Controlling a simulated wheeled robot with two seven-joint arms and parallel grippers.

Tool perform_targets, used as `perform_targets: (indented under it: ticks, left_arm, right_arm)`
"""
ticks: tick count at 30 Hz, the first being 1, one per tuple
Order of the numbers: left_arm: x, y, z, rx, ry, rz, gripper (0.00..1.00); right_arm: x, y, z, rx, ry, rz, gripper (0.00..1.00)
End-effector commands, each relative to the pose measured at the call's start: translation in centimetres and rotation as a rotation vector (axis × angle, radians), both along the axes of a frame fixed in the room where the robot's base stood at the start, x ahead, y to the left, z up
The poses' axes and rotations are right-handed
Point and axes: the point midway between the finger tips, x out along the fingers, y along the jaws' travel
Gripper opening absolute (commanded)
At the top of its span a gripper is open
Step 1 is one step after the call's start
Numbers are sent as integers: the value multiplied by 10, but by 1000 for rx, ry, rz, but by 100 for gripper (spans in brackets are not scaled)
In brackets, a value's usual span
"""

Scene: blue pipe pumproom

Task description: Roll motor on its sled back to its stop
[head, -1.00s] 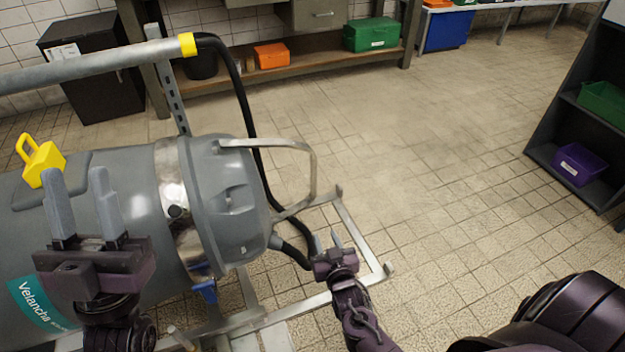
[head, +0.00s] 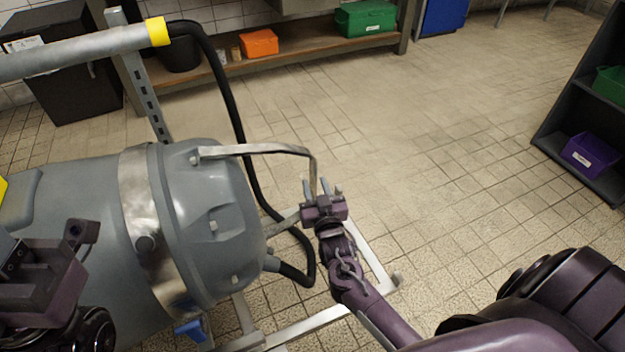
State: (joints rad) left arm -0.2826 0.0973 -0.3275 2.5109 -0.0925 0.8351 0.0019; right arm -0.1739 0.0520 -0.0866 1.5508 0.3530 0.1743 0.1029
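The motor (head: 205,215) is a big grey cylinder with a steel band, lying on its side at left. A bent metal handle (head: 250,150) sticks out from its end cap. Below it is the pale metal sled frame (head: 315,318), partly hidden by the motor and my arm. My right gripper (head: 322,188) is at the handle's outer end, fingers apart; I cannot tell whether the bar is between them or they touch it. My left gripper (head: 42,275) is over the motor's side at the left edge, and its fingers are not clear. No stop can be made out.
A black hose (head: 235,100) loops from the yellow-ended pipe (head: 90,50) down to the motor's end. A dark shelf with a purple bin (head: 590,154) stands at right. A bench with an orange box (head: 259,42) is behind. The tiled floor between is clear.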

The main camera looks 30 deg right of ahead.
Motion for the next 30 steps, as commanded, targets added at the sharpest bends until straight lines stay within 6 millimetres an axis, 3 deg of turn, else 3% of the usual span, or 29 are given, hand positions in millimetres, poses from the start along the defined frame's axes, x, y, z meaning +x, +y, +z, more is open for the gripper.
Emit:
perform_targets:
  ticks: [6, 16, 24, 30]
  left_arm:
    - [0, 0, -6, 0, -14, 1, 36]
    - [0, 0, -6, 2, -16, 0, 36]
    - [0, 0, -6, 2, -16, 0, 36]
    - [0, 0, -6, 2, -16, 0, 36]
  right_arm:
    - [26, -7, -2, -1, -1, 0, 33]
    - [31, -8, 0, -1, 1, 0, 33]
    - [30, -8, 0, -1, 1, 0, 0]
    - [30, -8, 0, -1, 1, 0, 0]
